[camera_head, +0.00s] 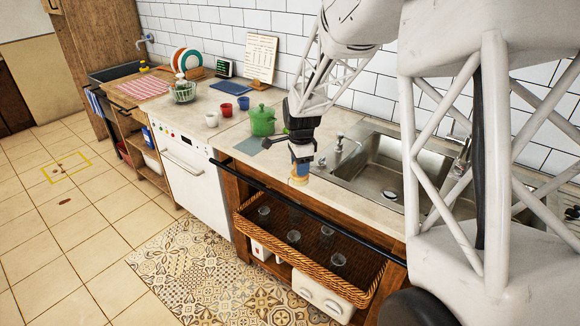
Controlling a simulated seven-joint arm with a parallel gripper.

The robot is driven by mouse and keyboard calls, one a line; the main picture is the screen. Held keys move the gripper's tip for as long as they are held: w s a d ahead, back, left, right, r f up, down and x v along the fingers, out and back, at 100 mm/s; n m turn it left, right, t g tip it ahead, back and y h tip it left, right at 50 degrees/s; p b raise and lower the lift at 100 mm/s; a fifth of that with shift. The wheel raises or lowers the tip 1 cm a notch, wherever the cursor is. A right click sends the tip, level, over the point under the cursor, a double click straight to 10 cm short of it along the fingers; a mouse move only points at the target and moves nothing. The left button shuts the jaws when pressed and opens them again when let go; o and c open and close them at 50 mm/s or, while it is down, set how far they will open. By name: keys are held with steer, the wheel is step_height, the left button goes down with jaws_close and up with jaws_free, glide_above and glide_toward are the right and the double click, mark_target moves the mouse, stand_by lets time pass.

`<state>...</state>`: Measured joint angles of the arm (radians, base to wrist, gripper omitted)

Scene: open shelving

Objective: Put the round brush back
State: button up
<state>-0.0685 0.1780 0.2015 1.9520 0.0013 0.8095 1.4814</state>
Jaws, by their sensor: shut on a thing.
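My gripper (301,160) hangs at the front edge of the counter, left of the sink. It points down and is shut on the round brush (300,179). The brush's tan round end shows below the fingers; its upper part is hidden by the gripper. The brush is in front of the counter edge, above the wicker basket; from this view I cannot tell whether it touches the counter.
The wicker basket (365,297) on the shelf below holds several glasses. A sink (385,165) and soap dispenser (339,145) are to the right. A black rail (330,218) runs along the counter front.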

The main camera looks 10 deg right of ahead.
steer(key=w+a+f, duration=0.1)
steer(key=w, duration=1.5)
steer(key=shift+f, duration=0.25)
stand_by(0.3)
steer(key=shift+f, duration=1.75)
steer(key=shift+f, duration=0.15)
steer(key=o, duration=0.9)
step_height(320, 180, up, 12)
